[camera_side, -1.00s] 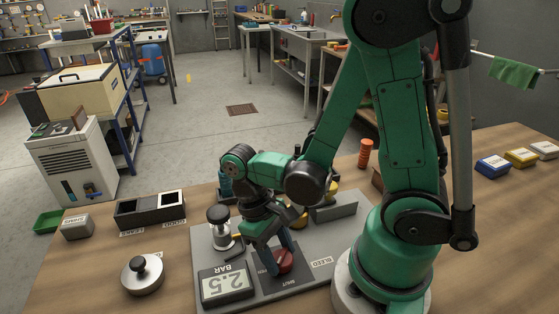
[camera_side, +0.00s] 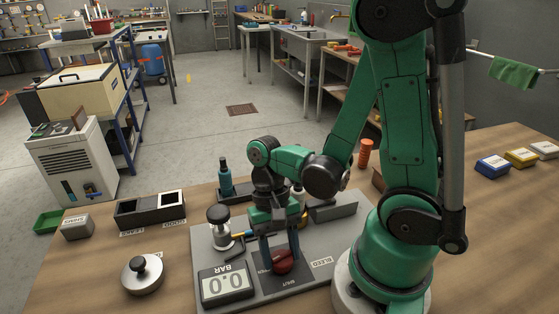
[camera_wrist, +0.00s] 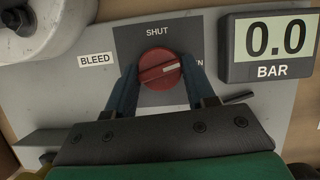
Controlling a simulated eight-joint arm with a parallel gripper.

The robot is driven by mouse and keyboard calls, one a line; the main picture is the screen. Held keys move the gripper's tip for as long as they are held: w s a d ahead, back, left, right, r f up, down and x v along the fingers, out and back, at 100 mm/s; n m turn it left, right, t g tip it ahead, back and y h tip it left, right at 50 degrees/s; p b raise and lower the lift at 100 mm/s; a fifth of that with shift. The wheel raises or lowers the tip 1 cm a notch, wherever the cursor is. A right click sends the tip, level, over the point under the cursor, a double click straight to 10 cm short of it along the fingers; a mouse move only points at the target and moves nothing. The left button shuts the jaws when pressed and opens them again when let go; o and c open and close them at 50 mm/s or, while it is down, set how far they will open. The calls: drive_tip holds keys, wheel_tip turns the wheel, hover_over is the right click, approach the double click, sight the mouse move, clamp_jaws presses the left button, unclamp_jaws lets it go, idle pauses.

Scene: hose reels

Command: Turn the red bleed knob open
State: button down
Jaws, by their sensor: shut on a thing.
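The red bleed knob (camera_side: 283,264) sits on a dark square on the grey plate (camera_side: 330,240). In the wrist view the knob (camera_wrist: 150,64) is round, with a raised bar whose white mark points right. That is toward a label partly hidden by a finger, with only its end letter showing; "SHUT" is above the knob. My gripper (camera_wrist: 158,78) is shut on the knob, one blue finger on each side. In the side view my gripper (camera_side: 281,258) points down onto it. The gauge (camera_side: 226,286) reads 0.0 BAR, also in the wrist view (camera_wrist: 268,48).
A black-topped valve post (camera_side: 219,222) stands on the plate left of my gripper. A dark two-compartment box (camera_side: 150,212) and a round silver weight (camera_side: 143,277) lie further left. A dark bottle (camera_side: 225,178) stands behind. Bare table lies at front right.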

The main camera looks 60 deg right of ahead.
idle(0.4)
drive_tip(key=shift+c, duration=1.4)
unclamp_jaws()
drive_tip(key=shift+v, duration=2.8)
drive_tip(key=n, duration=0.2)
drive_tip(key=a+n+h, duration=0.1)
drive_tip(key=n, duration=0.1)
drive_tip(key=shift+w+f+n+g+h, duration=0.1)
drive_tip(key=shift+w+n+g+h, duration=0.2)
drive_tip(key=shift+g, duration=0.1)
drive_tip(key=shift+x, duration=2.75)
